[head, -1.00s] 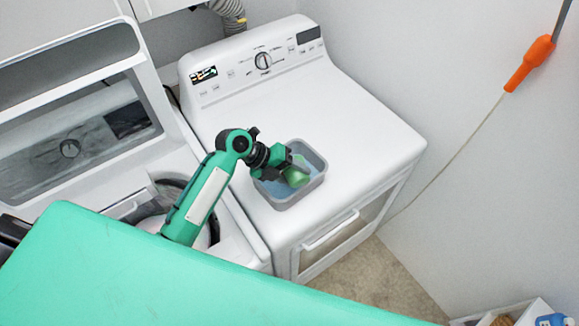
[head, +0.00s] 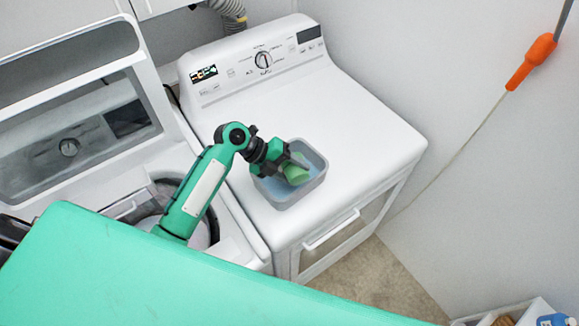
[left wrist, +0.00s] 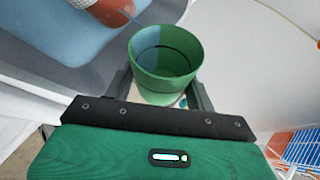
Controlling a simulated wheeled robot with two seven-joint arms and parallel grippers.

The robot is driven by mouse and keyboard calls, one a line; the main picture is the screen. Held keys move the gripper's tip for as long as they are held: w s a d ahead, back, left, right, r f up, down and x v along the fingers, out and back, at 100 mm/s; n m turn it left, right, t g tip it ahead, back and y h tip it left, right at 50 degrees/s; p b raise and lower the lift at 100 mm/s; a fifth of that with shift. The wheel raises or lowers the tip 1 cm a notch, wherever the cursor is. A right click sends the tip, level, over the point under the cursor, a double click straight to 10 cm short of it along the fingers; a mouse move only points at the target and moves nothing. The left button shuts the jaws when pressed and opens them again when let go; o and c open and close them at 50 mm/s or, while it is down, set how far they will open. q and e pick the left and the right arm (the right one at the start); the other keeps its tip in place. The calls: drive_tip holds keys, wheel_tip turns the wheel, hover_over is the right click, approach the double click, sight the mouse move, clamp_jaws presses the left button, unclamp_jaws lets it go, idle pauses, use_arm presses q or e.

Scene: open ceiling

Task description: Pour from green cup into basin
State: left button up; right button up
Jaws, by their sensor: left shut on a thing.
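My left gripper (head: 284,160) is shut on the green cup (head: 296,174) and holds it over the grey basin (head: 284,203). In the head view the cup is tilted, within the outline of the basin. The basin stands on top of the white dryer and has a bluish inside. In the left wrist view the green cup (left wrist: 165,82) sits between my two fingers with its mouth in sight. I cannot tell whether anything is in it. The basin (left wrist: 70,50) shows there at the upper left. My right gripper is not in view.
The white dryer top (head: 350,115) is clear around the basin. An open washer (head: 130,185) stands to the left, under my arm. An orange-handled pole (head: 530,62) leans at the right wall. A reddish-brown rounded thing (left wrist: 112,10) shows by the basin; I cannot tell what it is.

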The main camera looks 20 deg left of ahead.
use_arm(q)
drive_tip(key=shift+r, duration=0.15)
drive_tip(key=shift+w, duration=0.15)
drive_tip(key=shift+d, duration=0.1)
drive_tip(key=shift+s+d+p, duration=0.1)
drive_tip(key=shift+s+p, duration=0.15)
drive_tip(key=shift+p, duration=0.15)
drive_tip(key=shift+s+f+m+t+y, duration=0.3)
drive_tip(key=shift+f+t+y, duration=0.1)
drive_tip(key=shift+t, duration=0.1)
drive_tip(key=shift+s+d+r+y+b, duration=0.3)
drive_tip(key=shift+d+b, duration=0.05)
drive_tip(key=shift+b, duration=0.2)
drive_tip(key=shift+s+d+r+m+t, duration=0.2)
drive_tip(key=shift+m+t, duration=0.1)
drive_tip(key=shift+t, duration=0.1)
drive_tip(key=shift+a, duration=0.1)
drive_tip(key=shift+w, duration=0.1)
